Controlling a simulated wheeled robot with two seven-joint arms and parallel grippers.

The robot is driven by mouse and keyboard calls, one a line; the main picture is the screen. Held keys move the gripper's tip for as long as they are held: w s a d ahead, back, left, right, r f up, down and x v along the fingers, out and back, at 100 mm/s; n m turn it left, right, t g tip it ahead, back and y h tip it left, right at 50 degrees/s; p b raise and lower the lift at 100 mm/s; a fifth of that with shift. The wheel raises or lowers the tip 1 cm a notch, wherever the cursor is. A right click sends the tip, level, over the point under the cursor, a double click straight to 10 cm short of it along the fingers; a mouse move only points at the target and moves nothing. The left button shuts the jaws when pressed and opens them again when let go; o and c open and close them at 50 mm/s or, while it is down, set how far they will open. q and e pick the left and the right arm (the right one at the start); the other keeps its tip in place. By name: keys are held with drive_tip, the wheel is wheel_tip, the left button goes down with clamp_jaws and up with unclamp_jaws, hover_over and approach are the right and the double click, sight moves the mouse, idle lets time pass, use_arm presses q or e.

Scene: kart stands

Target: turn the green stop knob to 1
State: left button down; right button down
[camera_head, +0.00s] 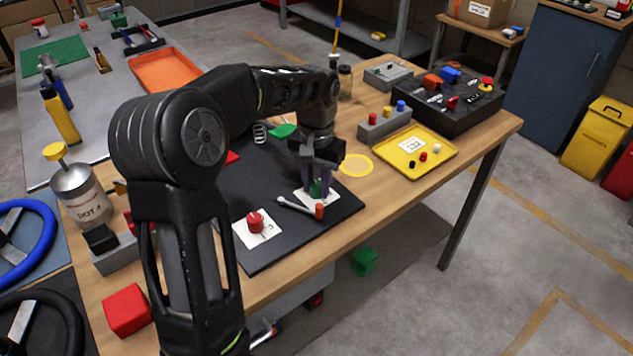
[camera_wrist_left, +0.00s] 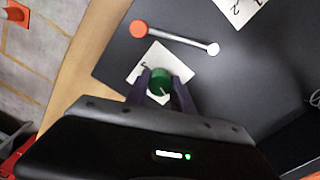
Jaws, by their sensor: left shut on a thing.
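The green stop knob (camera_head: 316,188) sits on a white card on the black mat (camera_head: 262,186). In the left wrist view the green knob (camera_wrist_left: 160,81) stands between my two fingers, with a pale pointer line near its lower edge. My left gripper (camera_head: 318,180) comes down from above and is shut on the knob; in the wrist view the left gripper (camera_wrist_left: 161,88) has a finger on each side of it. The white card (camera_wrist_left: 140,70) shows a small dark mark, but other markings are hidden by the gripper. My right gripper is not in view.
A red knob (camera_head: 255,222) on another white card stands left of the green one. A wrench-like tool with an orange end (camera_head: 319,211) lies between them. A yellow tray (camera_head: 437,150) and grey button block (camera_head: 384,124) stand to the right.

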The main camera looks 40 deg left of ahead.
sight(317, 184)
use_arm(q)
drive_tip(key=shift+n, duration=1.9)
drive_tip(key=c, duration=1.1)
unclamp_jaws()
drive_tip(key=shift+r, duration=0.1)
wheel_tip(317, 184, up, 8)
drive_tip(key=shift+f, duration=0.15)
